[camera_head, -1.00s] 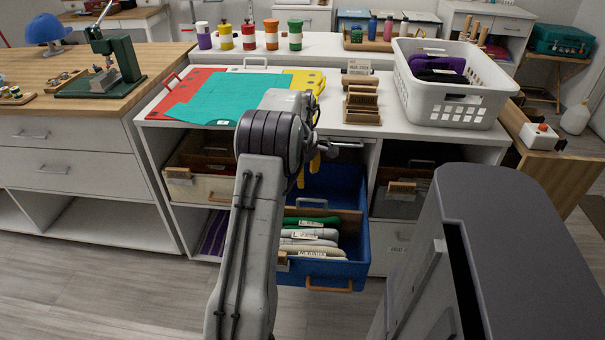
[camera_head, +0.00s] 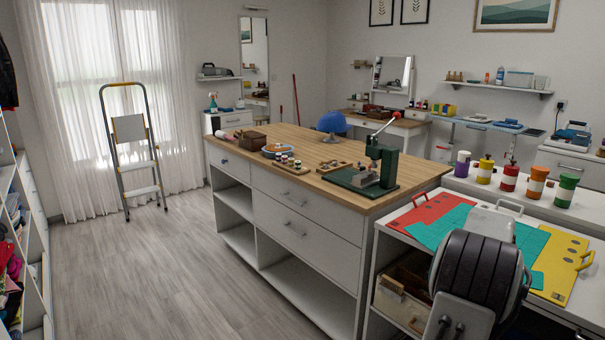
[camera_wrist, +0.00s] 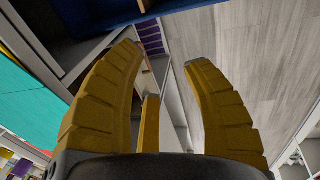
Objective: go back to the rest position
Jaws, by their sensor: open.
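My gripper (camera_wrist: 162,62) shows in the wrist view with its yellow fingers spread apart. Nothing is between the fingers. The grey floor and parts of the white cubby shelving lie beyond them. In the head view my arm stands at the lower right in front of the cubby unit, and the gripper itself is hidden. A blue bin edge (camera_wrist: 90,15) crosses the top of the wrist view.
A wood-topped island (camera_head: 280,165) with a green press (camera_head: 375,165) stands in the middle. The cubby top (camera_head: 395,228) holds red, teal and yellow sheets. A stepladder (camera_head: 135,145) stands by the window. Open floor (camera_head: 170,270) lies left of the island.

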